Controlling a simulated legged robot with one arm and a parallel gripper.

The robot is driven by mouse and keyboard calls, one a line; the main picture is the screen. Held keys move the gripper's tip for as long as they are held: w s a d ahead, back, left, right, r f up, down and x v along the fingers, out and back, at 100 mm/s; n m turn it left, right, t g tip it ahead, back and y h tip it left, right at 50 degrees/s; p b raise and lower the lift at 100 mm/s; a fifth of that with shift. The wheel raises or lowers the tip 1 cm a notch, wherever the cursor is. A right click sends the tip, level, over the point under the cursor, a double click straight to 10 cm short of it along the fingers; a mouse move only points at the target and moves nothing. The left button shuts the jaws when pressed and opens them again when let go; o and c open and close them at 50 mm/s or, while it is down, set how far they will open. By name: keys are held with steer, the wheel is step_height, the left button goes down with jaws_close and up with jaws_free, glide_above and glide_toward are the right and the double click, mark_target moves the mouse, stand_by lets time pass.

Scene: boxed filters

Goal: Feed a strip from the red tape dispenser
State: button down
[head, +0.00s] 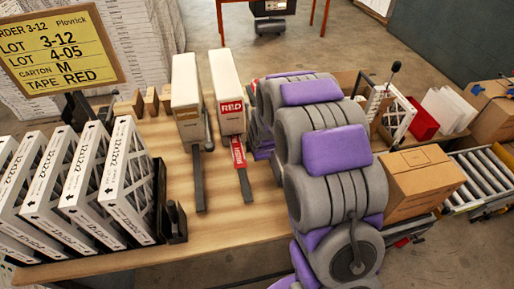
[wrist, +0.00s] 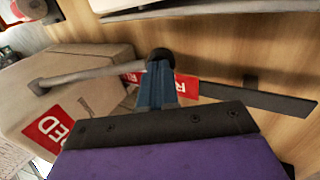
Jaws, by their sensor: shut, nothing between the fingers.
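The red tape dispenser (head: 225,78) is a tall pale box with a red RED label, standing on the wooden table left of my arm. A short red strip (head: 238,153) lies at its front on a dark flat bar (head: 245,186). In the wrist view, the dispenser's side (wrist: 85,85) fills the left, with a grey lever (wrist: 95,74) ending in a black knob. My gripper (wrist: 157,75) is shut and empty, its tips at the knob; I cannot tell whether they touch. The red strip (wrist: 187,88) shows just beyond the fingers. My arm hides the gripper in the head view.
A similar dispenser (head: 188,95) with its own lever stands just left. White-framed filters (head: 110,180) stand in a black rack at the left. A yellow order sign (head: 60,52) reads TAPE RED. A cardboard carton (head: 420,182) is right of my arm, beside a roller conveyor (head: 480,180).

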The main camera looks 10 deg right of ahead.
steer(key=shift+f+t, duration=0.4)
steer(key=shift+f, duration=0.2)
steer(key=shift+s+f, duration=0.1)
steer(key=p+v, duration=0.2)
steer(key=v, duration=1.2)
steer(key=shift+w+d+r, duration=0.2)
steer(key=shift+w+r, duration=0.05)
steer(key=shift+w, duration=0.05)
steer(key=shift+a, duration=0.4)
steer(key=shift+d, duration=0.2)
